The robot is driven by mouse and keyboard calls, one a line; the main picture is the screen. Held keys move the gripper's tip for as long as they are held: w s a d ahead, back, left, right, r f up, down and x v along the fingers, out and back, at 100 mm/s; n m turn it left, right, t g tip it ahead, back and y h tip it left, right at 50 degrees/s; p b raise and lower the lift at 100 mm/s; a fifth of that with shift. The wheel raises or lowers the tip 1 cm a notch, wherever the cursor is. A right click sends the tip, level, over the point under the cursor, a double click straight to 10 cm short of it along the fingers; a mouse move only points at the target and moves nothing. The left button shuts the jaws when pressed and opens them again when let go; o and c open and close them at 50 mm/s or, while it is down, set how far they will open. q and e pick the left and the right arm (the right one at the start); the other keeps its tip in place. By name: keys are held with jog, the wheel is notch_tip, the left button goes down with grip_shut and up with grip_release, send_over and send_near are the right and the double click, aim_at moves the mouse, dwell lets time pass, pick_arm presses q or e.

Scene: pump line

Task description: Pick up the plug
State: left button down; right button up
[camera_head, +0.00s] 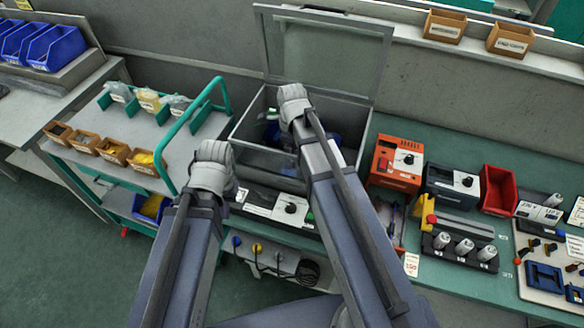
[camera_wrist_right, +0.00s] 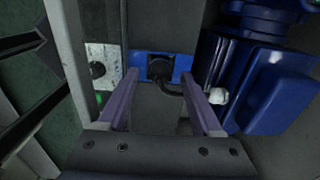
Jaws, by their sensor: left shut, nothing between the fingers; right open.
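The plug (camera_wrist_right: 159,68) is black and sits at a blue plate (camera_wrist_right: 143,60) in the right wrist view. I cannot tell whether it is fully seated there. A black cable curves from it to the right. My right gripper (camera_wrist_right: 160,75) is open, with its two fingertips on either side of the plug and no clear contact visible. In the head view my right gripper (camera_head: 293,102) is over the open box, and its wrist hides the plug. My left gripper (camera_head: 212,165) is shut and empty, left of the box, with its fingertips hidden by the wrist.
A blue pump (camera_wrist_right: 262,85) stands close to the right finger in the wrist view. The box (camera_head: 262,158) has clear walls and a raised lid (camera_head: 325,52). A teal trolley (camera_head: 130,135) with small bins stands left. Orange and dark devices (camera_head: 398,160) stand right of the box.

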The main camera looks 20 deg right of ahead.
jog(key=shift+f, duration=0.15)
grip_shut()
dwell(0.4)
